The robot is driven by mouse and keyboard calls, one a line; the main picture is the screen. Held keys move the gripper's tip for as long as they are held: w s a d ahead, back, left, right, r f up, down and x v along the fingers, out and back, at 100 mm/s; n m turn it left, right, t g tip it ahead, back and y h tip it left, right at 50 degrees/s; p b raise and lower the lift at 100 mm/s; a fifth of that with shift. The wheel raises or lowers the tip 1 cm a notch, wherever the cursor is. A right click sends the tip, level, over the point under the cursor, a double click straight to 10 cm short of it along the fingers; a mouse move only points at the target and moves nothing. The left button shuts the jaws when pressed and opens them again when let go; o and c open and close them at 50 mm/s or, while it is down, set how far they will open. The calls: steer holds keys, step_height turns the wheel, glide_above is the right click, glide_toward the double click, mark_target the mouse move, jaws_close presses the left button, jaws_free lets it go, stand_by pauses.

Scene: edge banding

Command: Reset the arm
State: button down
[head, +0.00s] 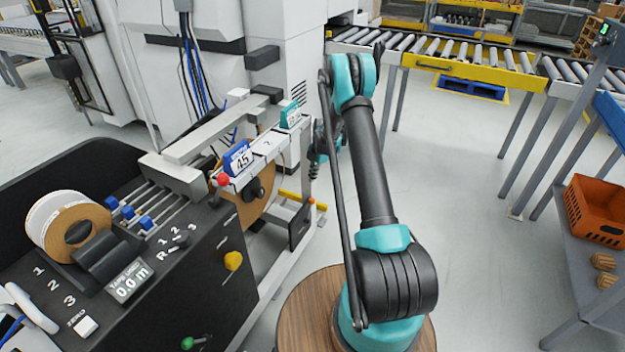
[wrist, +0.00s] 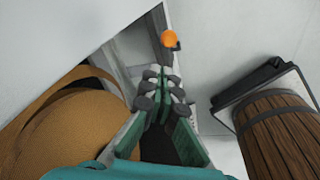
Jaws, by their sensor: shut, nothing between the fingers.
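My arm stands bent at the centre of the head view, with its elbow high. My gripper (head: 317,160) hangs beside the machine's end, partly hidden by the arm links. In the wrist view my gripper (wrist: 163,88) shows its teal and dark fingers closed together, with nothing between them. A brown tape roll (wrist: 80,135) lies to the left of the fingers in the wrist view. It appears to be the roll (head: 254,200) under the machine's rail. An orange knob (wrist: 169,39) shows beyond the fingertips.
The edge banding machine's black panel (head: 130,270) fills the left, with a tape roll (head: 75,228) on top. A blue tag marked 45 (head: 238,158) stands on the rail. A roller conveyor (head: 450,60) crosses the back. An orange crate (head: 597,212) is at right. Grey floor (head: 460,200) is clear.

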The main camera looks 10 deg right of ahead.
steer(key=shift+r, duration=0.1)
steer(key=s+d+r+m+t+h, duration=0.1)
steer(key=s+r+m+t, duration=0.1)
steer(key=s+r+m, duration=1.4)
steer(key=s+d+r+m+t, duration=0.1)
steer(key=s+r+m, duration=0.2)
steer(key=s, duration=1.1)
steer(key=s+d+r+m+h, duration=0.1)
steer(key=s+r+m, duration=0.2)
steer(key=s, duration=1.1)
steer(key=shift+s+r+m+t, duration=0.15)
steer(key=shift+r+m+t, duration=0.2)
steer(key=shift+m, duration=0.45)
